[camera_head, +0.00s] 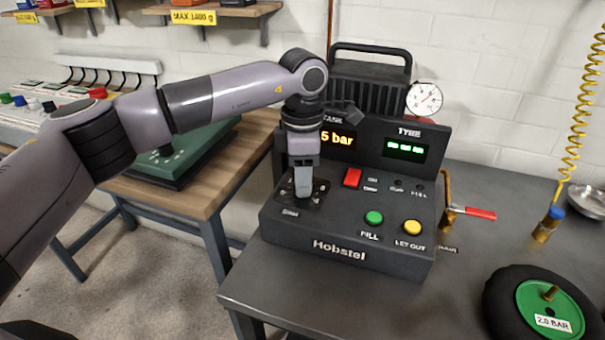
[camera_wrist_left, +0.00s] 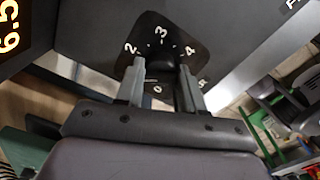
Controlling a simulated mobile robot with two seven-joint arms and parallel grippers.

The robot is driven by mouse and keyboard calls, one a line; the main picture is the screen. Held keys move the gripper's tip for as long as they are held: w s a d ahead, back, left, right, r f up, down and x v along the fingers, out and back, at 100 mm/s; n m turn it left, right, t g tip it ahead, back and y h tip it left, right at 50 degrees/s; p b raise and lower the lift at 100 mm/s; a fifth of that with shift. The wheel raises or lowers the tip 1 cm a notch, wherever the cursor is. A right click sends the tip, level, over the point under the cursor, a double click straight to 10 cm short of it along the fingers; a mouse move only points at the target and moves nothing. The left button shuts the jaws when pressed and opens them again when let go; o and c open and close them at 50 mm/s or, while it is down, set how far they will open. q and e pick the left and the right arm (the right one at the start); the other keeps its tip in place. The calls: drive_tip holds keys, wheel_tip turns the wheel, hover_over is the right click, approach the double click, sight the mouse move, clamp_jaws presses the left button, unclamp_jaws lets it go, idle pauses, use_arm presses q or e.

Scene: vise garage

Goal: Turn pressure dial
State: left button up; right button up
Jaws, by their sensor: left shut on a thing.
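The pressure dial (camera_wrist_left: 163,74) is a dark knob on a black scale plate (camera_wrist_left: 150,35) with white numbers, among them 2, 3 and 4. In the head view its plate (camera_head: 322,190) is at the left of the black Hobstel control box (camera_head: 350,240), and my gripper hides most of the knob. My left gripper (camera_head: 303,192) points down onto the dial. In the left wrist view its two fingers (camera_wrist_left: 160,85) are on either side of the knob, shut on it. The knob's pointer is hidden. My right gripper is not in view.
The box has a red switch (camera_head: 352,178), a green button (camera_head: 374,217) and a yellow button (camera_head: 412,227). A tank display (camera_head: 338,139) and tyre display (camera_head: 405,148) stand behind. A red-handled valve (camera_head: 470,212) and a wheel (camera_head: 545,305) are to the right.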

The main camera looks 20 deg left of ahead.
use_arm(q)
drive_tip(key=shift+r, duration=0.15)
drive_tip(key=o, duration=1)
wheel_tip(320, 180, up, 7)
drive_tip(key=shift+r, duration=0.1)
